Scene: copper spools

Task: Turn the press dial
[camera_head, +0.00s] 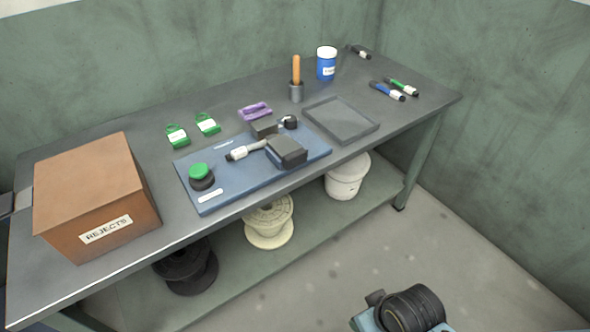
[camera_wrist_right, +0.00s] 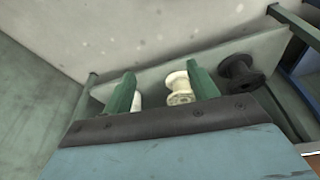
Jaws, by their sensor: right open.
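The press (camera_head: 287,150) is a dark block on a blue base plate (camera_head: 205,165) on the bench. A small black round knob (camera_head: 291,123), which looks like the dial, sits at the back of the plate behind the press; its setting is too small to read. A green button (camera_head: 200,171) on a black base is at the plate's left end. My left gripper is not in view.
A brown rejects box (camera_head: 95,195) stands at the left. A grey tray (camera_head: 341,119), blue tub (camera_head: 326,64) and wooden-handled tool (camera_head: 296,75) are at the right and back. Spools (camera_wrist_right: 179,88) and a white bucket (camera_head: 348,176) are on the lower shelf.

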